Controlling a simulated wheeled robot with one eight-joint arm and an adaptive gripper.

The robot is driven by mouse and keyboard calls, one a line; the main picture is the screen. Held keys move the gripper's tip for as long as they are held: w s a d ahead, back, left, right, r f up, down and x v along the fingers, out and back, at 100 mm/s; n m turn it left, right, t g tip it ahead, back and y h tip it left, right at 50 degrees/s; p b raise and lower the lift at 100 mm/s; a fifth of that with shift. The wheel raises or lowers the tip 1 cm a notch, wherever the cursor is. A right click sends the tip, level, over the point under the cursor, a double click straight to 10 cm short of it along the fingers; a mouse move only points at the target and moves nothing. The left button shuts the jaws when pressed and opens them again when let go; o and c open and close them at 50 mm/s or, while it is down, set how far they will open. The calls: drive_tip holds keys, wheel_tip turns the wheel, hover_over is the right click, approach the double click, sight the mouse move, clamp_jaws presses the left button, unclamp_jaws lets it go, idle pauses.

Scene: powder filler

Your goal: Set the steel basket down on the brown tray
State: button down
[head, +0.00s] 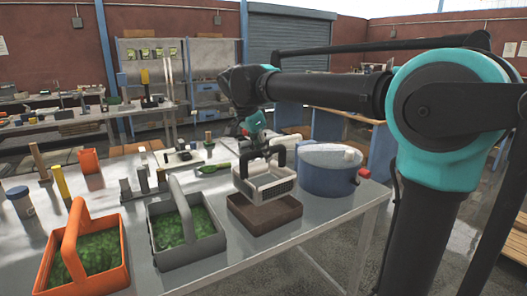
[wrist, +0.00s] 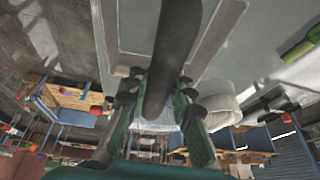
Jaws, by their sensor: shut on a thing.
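The steel basket (head: 268,187), pale with a perforated side, hangs upright from my gripper (head: 263,152) in the head view. The gripper is shut on its handle, which shows as a dark bar (wrist: 172,50) between the fingers (wrist: 160,92) in the wrist view. The brown tray (head: 268,217), a shallow dark block-like tray, lies on the steel table directly under the basket. The basket overlaps the tray's back part in the picture; I cannot tell whether they touch. The basket hides much of the tray's inside.
A blue round pot (head: 328,176) with a red knob stands close to the right of the tray. A grey basket (head: 190,255) and an orange basket (head: 105,285), both with green contents, stand to the left. Small blocks and tools lie behind. The table's front edge is near the tray.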

drive_tip(key=shift+f, duration=4.65)
drive_tip(key=c, duration=1.2)
unclamp_jaws()
